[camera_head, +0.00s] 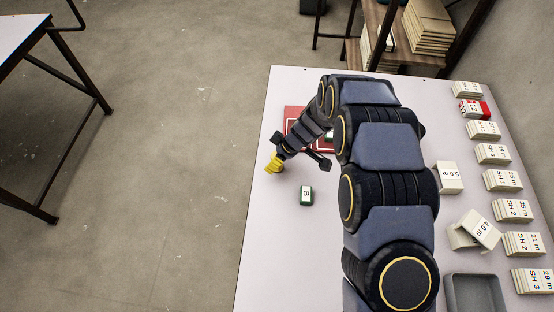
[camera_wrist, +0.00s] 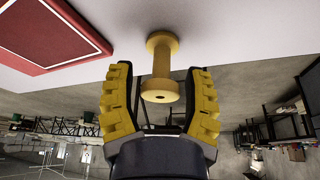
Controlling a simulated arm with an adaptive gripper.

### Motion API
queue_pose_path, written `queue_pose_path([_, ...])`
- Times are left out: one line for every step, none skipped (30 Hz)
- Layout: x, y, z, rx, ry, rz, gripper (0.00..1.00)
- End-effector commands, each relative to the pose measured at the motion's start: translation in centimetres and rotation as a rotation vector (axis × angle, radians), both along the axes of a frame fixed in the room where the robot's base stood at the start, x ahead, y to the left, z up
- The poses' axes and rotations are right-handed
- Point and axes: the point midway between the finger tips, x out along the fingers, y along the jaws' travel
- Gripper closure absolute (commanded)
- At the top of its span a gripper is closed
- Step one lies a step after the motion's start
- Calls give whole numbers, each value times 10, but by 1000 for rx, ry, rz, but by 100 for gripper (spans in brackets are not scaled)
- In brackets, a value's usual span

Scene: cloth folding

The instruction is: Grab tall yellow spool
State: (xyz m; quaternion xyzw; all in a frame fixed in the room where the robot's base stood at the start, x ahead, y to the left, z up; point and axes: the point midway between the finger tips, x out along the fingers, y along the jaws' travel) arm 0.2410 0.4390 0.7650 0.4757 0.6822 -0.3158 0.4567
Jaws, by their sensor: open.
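The tall yellow spool (camera_wrist: 160,61), with a narrow waist and a wide flange at each end, stands on the white table in the wrist view, which shows the scene upside down. My gripper (camera_wrist: 160,68) is open, with one yellow-padded finger on each side of the spool. Gaps show between the fingers and the spool, and I see no contact. In the head view a small yellow patch shows at my arm's end; I cannot tell whether it is the spool or a finger pad.
A red mat with a white line (camera_head: 292,113) lies beside the gripper, partly behind my arm. Several labelled white blocks line the table's right side. A grey tray (camera_head: 475,277) sits at the lower right.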

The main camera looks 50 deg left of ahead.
Motion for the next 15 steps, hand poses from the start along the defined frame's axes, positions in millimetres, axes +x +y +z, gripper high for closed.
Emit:
queue_pose_path([-2, 1, -8, -4, 4, 0, 50])
queue_pose_path([-3, 2, -11, -5, 5, 0, 50])
queue_pose_path([-3, 3, -14, -5, 5, 0, 50])
queue_pose_path([-3, 3, -16, -5, 5, 0, 50])
queue_pose_path([-3, 4, -17, -4, 4, 0, 50])
queue_pose_path([-3, 4, -18, -4, 4, 0, 50])
queue_pose_path([-3, 5, -18, -3, 3, 0, 50])
queue_pose_path([-3, 5, -18, -2, 4, 0, 50])
queue_pose_path([-3, 5, -17, -2, 3, -1, 50])
queue_pose_path([-3, 5, -17, -2, 3, -1, 50])
queue_pose_path([-3, 5, -17, -2, 3, -1, 50])
queue_pose_path([-3, 5, -17, -2, 3, -1, 50])
queue_pose_path([-3, 5, -17, -2, 3, -1, 53])
queue_pose_path([-3, 5, -17, -2, 3, -2, 66])
queue_pose_path([-3, 5, -17, -2, 3, -2, 83])
